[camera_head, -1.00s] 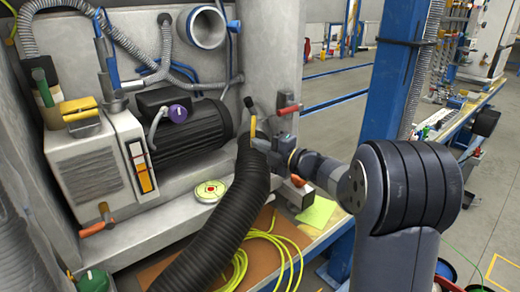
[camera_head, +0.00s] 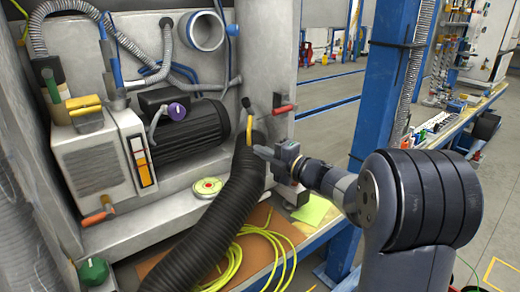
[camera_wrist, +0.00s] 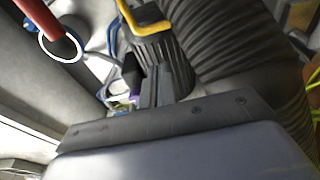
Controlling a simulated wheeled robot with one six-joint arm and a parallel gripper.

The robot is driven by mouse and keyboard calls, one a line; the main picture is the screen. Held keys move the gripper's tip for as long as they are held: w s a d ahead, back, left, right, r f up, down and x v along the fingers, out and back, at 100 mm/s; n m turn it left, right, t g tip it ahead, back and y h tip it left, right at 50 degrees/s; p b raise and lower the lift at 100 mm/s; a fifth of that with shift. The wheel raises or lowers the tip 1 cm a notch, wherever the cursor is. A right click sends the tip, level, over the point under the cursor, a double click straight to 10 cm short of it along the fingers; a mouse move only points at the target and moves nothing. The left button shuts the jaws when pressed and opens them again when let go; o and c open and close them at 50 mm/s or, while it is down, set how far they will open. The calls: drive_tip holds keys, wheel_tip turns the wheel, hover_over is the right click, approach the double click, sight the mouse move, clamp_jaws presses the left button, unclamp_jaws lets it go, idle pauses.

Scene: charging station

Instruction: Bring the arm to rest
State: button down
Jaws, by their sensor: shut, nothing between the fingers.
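My gripper (camera_head: 264,152) is at the end of my dark grey arm, in the middle of the head view, just right of the upper end of the black corrugated hose. It points left toward the hose. Its fingers are shut with nothing between them. In the wrist view the shut fingers (camera_wrist: 157,86) point up the picture, with the hose (camera_wrist: 215,50) close on their right. I cannot tell whether the gripper touches the hose.
A red-handled lever (camera_head: 283,108) stands above my gripper. A yellow cable (camera_head: 262,240) lies coiled on the bench below. A black motor (camera_head: 185,130) is behind at left. A blue post (camera_head: 385,90) rises behind my arm. Open floor lies at the right.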

drive_tip(key=p+v, duration=0.1)
drive_tip(key=v, duration=0.6)
drive_tip(key=shift+s+d, duration=0.3)
drive_tip(key=shift+s, duration=0.05)
